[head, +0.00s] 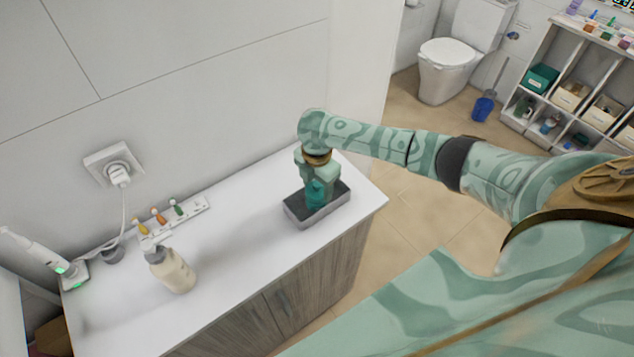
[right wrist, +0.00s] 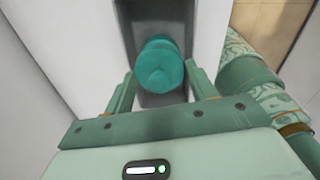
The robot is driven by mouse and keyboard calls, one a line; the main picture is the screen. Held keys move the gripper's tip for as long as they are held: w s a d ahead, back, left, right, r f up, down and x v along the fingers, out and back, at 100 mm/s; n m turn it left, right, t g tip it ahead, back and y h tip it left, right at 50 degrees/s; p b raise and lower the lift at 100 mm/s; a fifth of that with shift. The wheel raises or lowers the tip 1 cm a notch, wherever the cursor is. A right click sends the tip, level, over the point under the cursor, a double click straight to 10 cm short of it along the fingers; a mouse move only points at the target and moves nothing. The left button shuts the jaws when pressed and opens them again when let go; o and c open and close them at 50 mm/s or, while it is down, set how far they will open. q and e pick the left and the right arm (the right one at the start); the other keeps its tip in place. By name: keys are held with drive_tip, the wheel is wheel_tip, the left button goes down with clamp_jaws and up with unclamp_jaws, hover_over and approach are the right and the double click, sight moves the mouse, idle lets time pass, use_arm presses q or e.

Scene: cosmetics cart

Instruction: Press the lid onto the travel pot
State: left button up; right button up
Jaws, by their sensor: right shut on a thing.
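My right gripper (head: 318,190) points down over the grey tray (head: 322,213) at the right end of the counter. It is shut on a teal, rounded piece with a small knob, which I take for the lid (right wrist: 160,72); in the right wrist view it sits between the two fingers (right wrist: 162,88). In the head view the teal piece (head: 317,196) shows low between the fingers, inside the tray's outline. The travel pot cannot be told apart from the lid, and whether the lid is seated on it cannot be told. My left gripper is out of view.
A cream pump bottle (head: 174,270) stands on the counter (head: 245,250), left of the tray. Small coloured-top items sit in a white rack (head: 185,213) by the wall. A white device (head: 40,252) stands at the far left. The counter between bottle and tray is clear.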

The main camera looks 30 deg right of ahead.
idle(0.4)
drive_tip(key=o, duration=1.4)
drive_tip(key=shift+o, duration=0.2)
wheel_tip(320, 180, up, 7)
drive_tip(key=p, duration=0.8)
clamp_jaws()
